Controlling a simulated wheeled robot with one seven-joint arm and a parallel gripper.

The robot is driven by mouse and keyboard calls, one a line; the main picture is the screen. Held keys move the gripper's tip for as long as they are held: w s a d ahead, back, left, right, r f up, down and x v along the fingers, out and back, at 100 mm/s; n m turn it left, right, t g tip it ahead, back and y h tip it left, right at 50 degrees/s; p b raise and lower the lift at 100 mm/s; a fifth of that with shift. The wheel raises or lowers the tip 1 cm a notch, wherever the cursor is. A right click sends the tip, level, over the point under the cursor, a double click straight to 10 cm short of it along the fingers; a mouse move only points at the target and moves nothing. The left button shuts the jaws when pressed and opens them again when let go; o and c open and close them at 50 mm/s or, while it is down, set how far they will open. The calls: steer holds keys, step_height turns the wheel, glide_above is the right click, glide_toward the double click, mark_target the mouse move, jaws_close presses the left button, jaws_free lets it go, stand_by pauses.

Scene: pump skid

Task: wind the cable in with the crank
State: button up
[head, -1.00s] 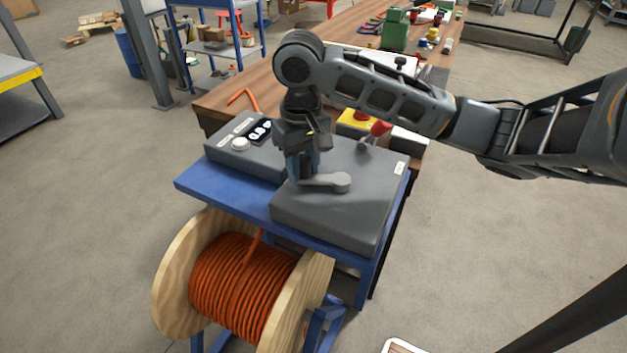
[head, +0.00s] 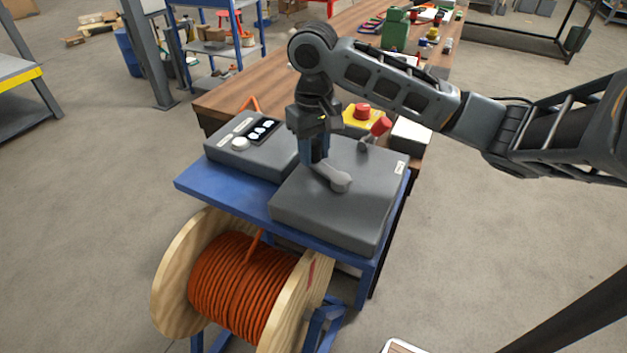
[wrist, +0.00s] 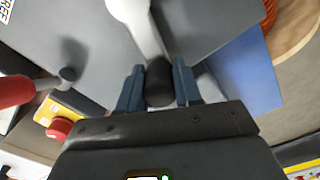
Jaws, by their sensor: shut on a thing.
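The crank (head: 338,181) is a light grey arm on top of the dark grey box (head: 300,218). Its arm points from the hub up and left to my gripper (head: 317,165). In the wrist view my gripper (wrist: 159,86) is shut on the crank's dark knob (wrist: 159,78), with a blue finger on each side. The crank arm (wrist: 146,30) runs away from the knob there. The orange cable (head: 240,285) is wound on a wooden reel (head: 180,268) below the blue bench. A strand rises from the reel toward the bench.
A red-handled lever (head: 380,127) stands on the box behind the crank, near a red button (head: 362,111) on a yellow housing. A control panel box (head: 235,155) sits to the left on the blue bench (head: 225,197). A wooden table (head: 225,98) lies behind.

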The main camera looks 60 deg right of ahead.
steer(key=shift+s+d+f, duration=0.1)
steer(key=shift+s+d, duration=0.15)
steer(key=shift+d, duration=0.25)
steer(key=shift+s+d, duration=0.25)
steer(key=shift+d, duration=0.25)
steer(key=shift+o, duration=1)
steer(key=shift+s+d, duration=1)
steer(key=shift+d, duration=0.05)
steer(key=shift+o, duration=0.7)
steer(key=shift+s+d, duration=0.25)
steer(key=shift+s, duration=0.3)
steer(key=shift+s+d, duration=0.2)
steer(key=shift+s, duration=1.1)
steer(key=shift+c, duration=0.4)
steer(key=o, duration=1.1)
steer(key=shift+c, duration=0.2)
